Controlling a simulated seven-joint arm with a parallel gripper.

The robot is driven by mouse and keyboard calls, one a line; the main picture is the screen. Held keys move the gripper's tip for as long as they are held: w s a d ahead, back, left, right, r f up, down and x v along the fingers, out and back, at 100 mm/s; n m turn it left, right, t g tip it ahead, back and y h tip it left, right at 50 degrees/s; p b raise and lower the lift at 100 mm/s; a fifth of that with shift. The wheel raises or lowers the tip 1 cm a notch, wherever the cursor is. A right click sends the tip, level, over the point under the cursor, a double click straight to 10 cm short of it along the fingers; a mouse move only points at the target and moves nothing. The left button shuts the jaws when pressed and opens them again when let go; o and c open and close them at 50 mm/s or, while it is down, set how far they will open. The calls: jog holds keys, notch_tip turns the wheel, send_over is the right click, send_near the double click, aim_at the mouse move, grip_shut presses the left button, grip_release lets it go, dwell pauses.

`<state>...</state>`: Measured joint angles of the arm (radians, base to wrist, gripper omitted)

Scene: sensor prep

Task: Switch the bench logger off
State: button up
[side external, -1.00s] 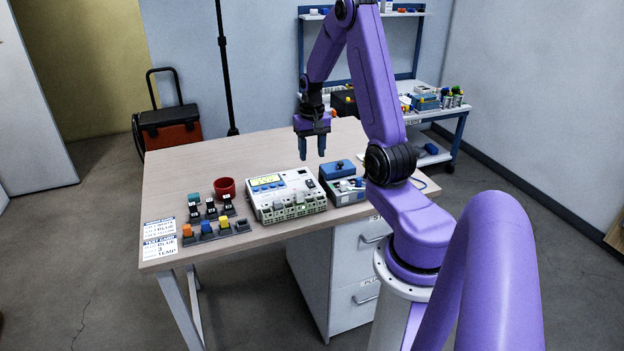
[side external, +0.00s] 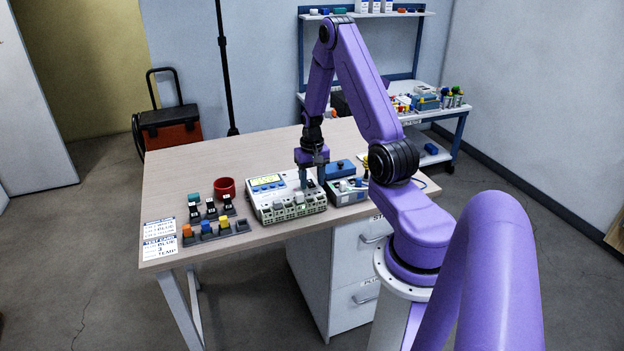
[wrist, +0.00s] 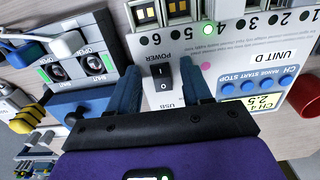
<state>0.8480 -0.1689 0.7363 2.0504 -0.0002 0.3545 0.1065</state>
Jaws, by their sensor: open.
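The bench logger (side external: 262,205) is a pale box with a lit yellow display and a row of sockets, standing on the table. In the wrist view its panel (wrist: 228,65) appears upside down. A black rocker switch (wrist: 162,77) marked POWER lies between my fingertips. In the side view my gripper (side external: 311,184) is low over the logger's right end. I cannot tell whether the fingertips touch the panel.
A grey unit with a blue part (side external: 345,188) stands close to the logger's right. A red cup (side external: 225,187) and small coloured blocks on dark holders (side external: 215,228) are to its left. Printed cards (side external: 159,240) lie at the table's left edge. The table behind the logger is clear.

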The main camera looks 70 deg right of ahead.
grip_shut()
jog(key=shift+w+d+r+g+y, duration=0.1)
jog(key=shift+w+d+g+y, duration=0.05)
jog(key=shift+g+y, duration=0.35)
jog(key=shift+w+d+g+y, duration=0.1)
jog(key=shift+w+g+y, duration=0.05)
jog(key=shift+g+y, duration=0.35)
grip_release()
